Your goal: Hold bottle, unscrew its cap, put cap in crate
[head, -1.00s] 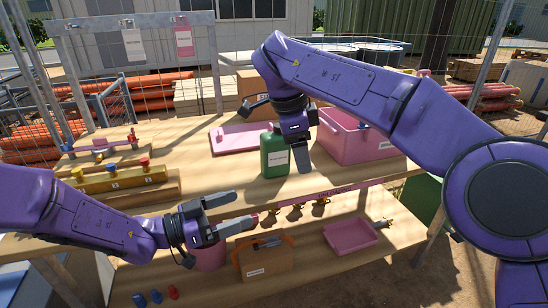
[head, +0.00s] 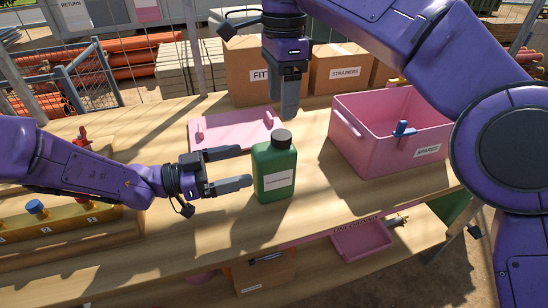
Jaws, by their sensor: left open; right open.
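A green bottle (head: 273,176) with a white label and a dark cap (head: 281,137) stands upright on the wooden bench. My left gripper (head: 246,168) is open, with its fingertips pointing right at the bottle's left side. I cannot tell whether they touch it. My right gripper (head: 290,105) points down above the cap, apart from it; one finger hides most of the other. The pink crate (head: 391,146), labelled SPARES, stands right of the bottle and has a blue item (head: 404,129) in it.
A pink tray (head: 236,140) lies behind the bottle. Cardboard boxes (head: 335,73) stand at the back. A yellow block with coloured knobs (head: 65,222) sits at the left. A smaller pink tray (head: 362,243) is on the lower shelf. The bench in front of the bottle is clear.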

